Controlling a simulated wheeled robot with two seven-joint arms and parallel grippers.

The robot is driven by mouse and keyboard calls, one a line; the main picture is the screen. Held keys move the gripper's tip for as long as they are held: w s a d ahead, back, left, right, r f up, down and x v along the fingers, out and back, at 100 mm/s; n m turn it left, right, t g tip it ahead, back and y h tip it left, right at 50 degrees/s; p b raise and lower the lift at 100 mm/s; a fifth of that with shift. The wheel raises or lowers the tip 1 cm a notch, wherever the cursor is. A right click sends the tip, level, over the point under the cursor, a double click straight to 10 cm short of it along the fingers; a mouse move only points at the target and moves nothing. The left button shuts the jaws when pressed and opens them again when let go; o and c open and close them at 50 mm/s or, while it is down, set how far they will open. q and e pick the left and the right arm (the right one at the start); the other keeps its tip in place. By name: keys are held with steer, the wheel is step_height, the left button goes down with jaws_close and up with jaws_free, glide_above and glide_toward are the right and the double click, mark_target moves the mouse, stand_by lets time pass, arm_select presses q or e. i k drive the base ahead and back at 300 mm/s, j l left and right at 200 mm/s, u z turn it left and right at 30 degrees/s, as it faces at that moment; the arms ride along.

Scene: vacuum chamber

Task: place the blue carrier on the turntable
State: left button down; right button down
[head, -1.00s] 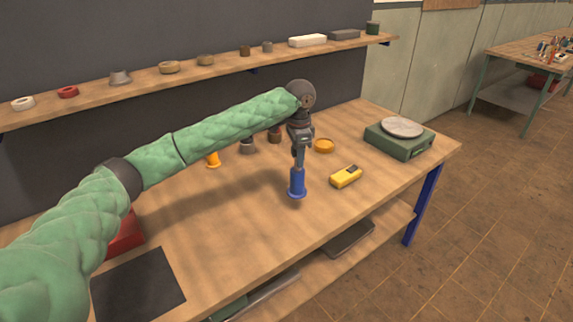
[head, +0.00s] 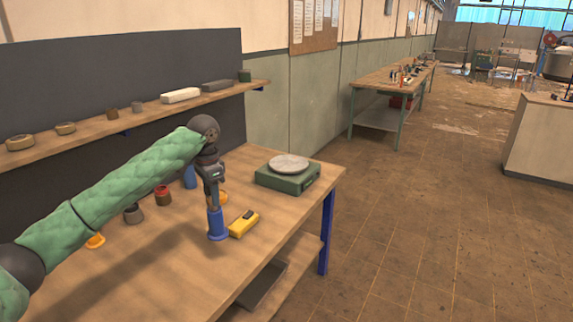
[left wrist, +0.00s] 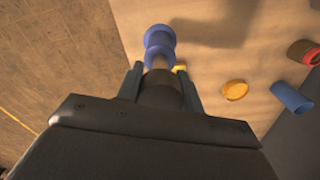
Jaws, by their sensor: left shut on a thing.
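The blue carrier (head: 217,226) is a blue cylinder with a wider foot, upright in my left gripper (head: 214,204). In the left wrist view the carrier (left wrist: 160,42) sticks out beyond the fingers of the left gripper (left wrist: 160,84), which are shut on it. It seems to hang a little above the bench; the exact gap cannot be told. The turntable (head: 288,165), a round grey plate on a green box, stands at the right end of the bench, behind and right of the carrier, with nothing on its plate. My right gripper is not in view.
A yellow meter (head: 243,223) lies close right of the carrier. An orange ring (left wrist: 235,90), a red-topped pot (head: 163,196), a grey pot (head: 133,214) and another blue cylinder (head: 190,177) stand on the bench (head: 265,220). A shelf (head: 140,122) with several parts runs behind.

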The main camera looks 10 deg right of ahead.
mark_target(289, 163)
steer(key=i+l, duration=0.25)
steer(key=l, duration=0.15)
steer(key=i+l, duration=0.25)
steer(key=l, duration=0.15)
steer(key=i+l, duration=0.25)
steer(key=l, duration=0.15)
steer(key=i+l, duration=0.8)
steer(key=i, duration=0.25)
